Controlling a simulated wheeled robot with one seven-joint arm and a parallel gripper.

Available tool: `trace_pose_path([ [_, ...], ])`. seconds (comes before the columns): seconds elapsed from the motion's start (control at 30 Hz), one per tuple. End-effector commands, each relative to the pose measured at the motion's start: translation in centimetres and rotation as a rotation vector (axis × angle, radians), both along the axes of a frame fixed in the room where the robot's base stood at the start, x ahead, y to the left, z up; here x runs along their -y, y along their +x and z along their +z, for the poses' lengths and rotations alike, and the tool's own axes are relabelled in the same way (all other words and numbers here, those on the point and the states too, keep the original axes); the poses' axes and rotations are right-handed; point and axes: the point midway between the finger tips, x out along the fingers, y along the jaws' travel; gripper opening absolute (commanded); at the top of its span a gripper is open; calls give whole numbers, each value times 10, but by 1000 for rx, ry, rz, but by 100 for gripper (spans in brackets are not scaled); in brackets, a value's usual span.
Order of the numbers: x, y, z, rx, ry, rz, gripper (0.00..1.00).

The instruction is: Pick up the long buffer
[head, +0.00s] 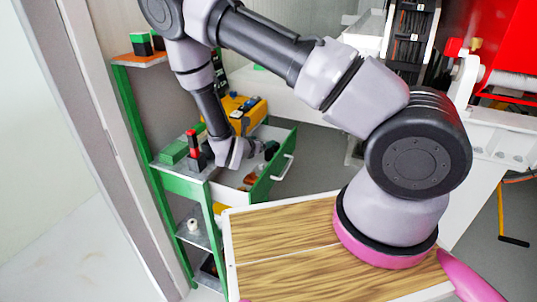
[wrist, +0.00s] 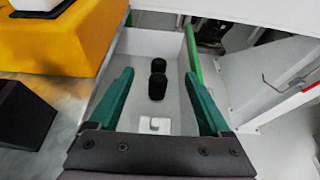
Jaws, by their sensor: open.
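Two dark, rounded cylinders lie in the open drawer (wrist: 140,42), one behind the other: a nearer one (wrist: 157,88) and a farther one (wrist: 158,65). They look like buffers; from this angle I cannot tell which is the long one, or whether they touch. My gripper (wrist: 159,74) is open, with its two green fingers spread to either side of the cylinders and nothing held. In the head view my gripper (head: 236,160) points down into the drawer, whose green front (head: 272,178) is pulled out; the cylinders are hard to make out there.
A small white block (wrist: 154,125) lies in the drawer close to my gripper's palm. A yellow box (wrist: 70,35) stands left of the drawer, with a black block (wrist: 22,115) nearer. The green shelf unit (head: 185,186) carries a red-and-black item (head: 193,147).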

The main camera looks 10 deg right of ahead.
Motion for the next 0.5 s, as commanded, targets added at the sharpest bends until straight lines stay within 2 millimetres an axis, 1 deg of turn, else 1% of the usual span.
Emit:
trace_pose_path([
  [0.03, 1, 0, -11, -2, -2, -1, 82],
  [0.1, 1, -1, -27, -3, -3, -2, 82],
  [0.2, 1, -1, -47, -1, 0, -4, 82],
  [0.3, 2, 0, -63, -1, 1, -4, 82],
  [0.33, 1, 0, -66, 0, 2, -5, 82],
  [0.4, 6, 6, -67, 2, 2, -7, 82],
  [0.5, 8, 9, -69, 0, 2, -5, 82],
])
